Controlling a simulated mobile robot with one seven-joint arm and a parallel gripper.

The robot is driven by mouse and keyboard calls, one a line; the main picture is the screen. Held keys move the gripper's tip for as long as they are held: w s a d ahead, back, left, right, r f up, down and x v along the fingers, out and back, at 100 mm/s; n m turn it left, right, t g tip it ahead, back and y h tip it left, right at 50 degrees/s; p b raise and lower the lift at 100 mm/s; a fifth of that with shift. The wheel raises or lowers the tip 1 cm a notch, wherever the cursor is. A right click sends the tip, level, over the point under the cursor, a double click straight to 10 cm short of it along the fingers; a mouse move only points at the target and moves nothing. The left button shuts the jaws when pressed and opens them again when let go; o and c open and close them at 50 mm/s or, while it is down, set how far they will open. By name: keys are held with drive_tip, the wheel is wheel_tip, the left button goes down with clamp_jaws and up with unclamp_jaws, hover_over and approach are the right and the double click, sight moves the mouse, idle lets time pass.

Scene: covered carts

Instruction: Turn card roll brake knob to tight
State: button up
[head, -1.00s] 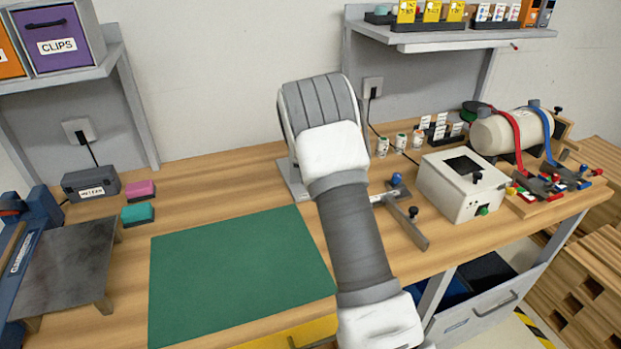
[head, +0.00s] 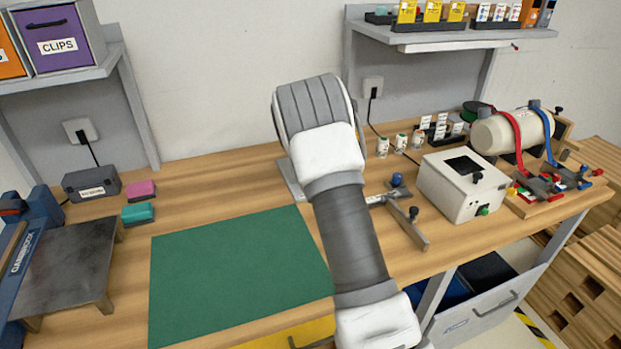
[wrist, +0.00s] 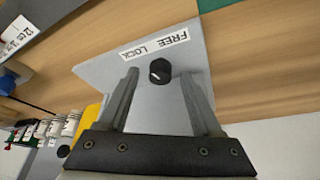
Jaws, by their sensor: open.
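In the wrist view, a black round knob (wrist: 160,71) with a pale pointer mark sits on a grey plate (wrist: 100,72). A white label (wrist: 155,46) beside it reads FREE and LOCK; no word "tight" is legible. My gripper (wrist: 159,74) is open and empty, with one finger on each side of the knob in the picture. I cannot tell whether the fingertips are level with it or touching it. In the head view, my arm hides the gripper and the knob; only part of a grey plate (head: 291,182) shows beside the arm.
A white box (head: 463,187) and a metal bar fixture (head: 410,228) lie right of my arm. Small containers (head: 401,142) stand behind. The green mat (head: 235,270) at left is clear.

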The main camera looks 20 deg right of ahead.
drive_tip(key=shift+r, duration=0.1)
drive_tip(key=v, duration=1.7)
drive_tip(key=shift+s, duration=0.2)
drive_tip(key=s+a+r+n+y, duration=0.1)
drive_tip(key=s+a+r, duration=0.15)
drive_tip(key=s, duration=0.45)
drive_tip(key=s+a+r+n+t, duration=0.1)
drive_tip(key=s+a+r, duration=0.1)
drive_tip(key=s+r, duration=0.3)
drive_tip(key=s+a+r+n+y, duration=0.1)
drive_tip(key=s+a+r, duration=0.15)
drive_tip(key=s, duration=0.55)
drive_tip(key=s+a+f+n, duration=0.1)
drive_tip(key=s, duration=0.7)
drive_tip(key=s+a+f+n, duration=0.1)
drive_tip(key=s+a+f, duration=0.1)
drive_tip(key=s, duration=0.6)
drive_tip(key=shift+a+n+t, duration=0.2)
drive_tip(key=shift+n+t, duration=0.1)
drive_tip(key=shift+t, duration=0.1)
